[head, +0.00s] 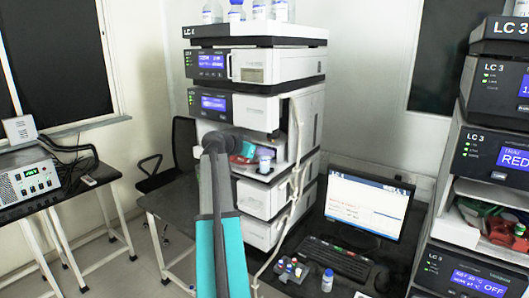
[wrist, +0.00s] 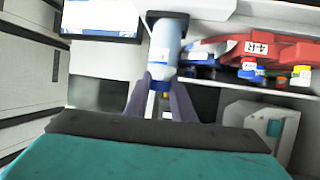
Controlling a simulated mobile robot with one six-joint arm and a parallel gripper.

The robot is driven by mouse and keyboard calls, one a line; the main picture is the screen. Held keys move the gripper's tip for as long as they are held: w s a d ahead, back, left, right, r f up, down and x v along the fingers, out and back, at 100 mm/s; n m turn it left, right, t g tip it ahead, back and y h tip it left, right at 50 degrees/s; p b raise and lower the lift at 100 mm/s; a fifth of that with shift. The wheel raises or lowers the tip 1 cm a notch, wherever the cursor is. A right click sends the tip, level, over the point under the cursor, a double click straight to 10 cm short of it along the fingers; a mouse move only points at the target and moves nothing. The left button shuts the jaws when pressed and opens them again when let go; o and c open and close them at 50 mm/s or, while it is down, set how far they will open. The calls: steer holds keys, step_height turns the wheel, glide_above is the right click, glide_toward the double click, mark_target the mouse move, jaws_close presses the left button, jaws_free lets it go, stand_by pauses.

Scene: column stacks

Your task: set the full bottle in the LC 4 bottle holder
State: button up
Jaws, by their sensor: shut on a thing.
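My gripper (wrist: 161,84) is shut on a pale bottle (wrist: 168,48) with a blue band, seen in the wrist view between the two grey-purple fingers. The bottle's far end is close to a dark bracket (wrist: 167,15); I cannot tell whether it sits inside or only in front of it. In the head view, the LC 4 stack (head: 262,58) stands in the middle, and my arm reaches to its open bay. A white bottle with a blue part (head: 264,160) shows there, probably the held one. The fingers are hidden in the head view.
Several bottles (head: 262,10) stand on top of the LC 4 stack. A monitor (head: 366,210), a keyboard (head: 338,259) and a small bottle (head: 327,281) are on the desk. The LC 3 stack (head: 490,150) is at the right. Red racks (wrist: 275,52) sit close by in the wrist view.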

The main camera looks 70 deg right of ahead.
steer(key=o, duration=0.9)
steer(key=shift+w+a, duration=0.1)
steer(key=shift+a, duration=0.05)
steer(key=b+v, duration=0.4)
steer(key=v, duration=0.9)
steer(key=shift+a+r+b, duration=0.1)
steer(key=shift+r+b, duration=0.15)
steer(key=shift+b, duration=0.05)
steer(key=shift+w, duration=0.1)
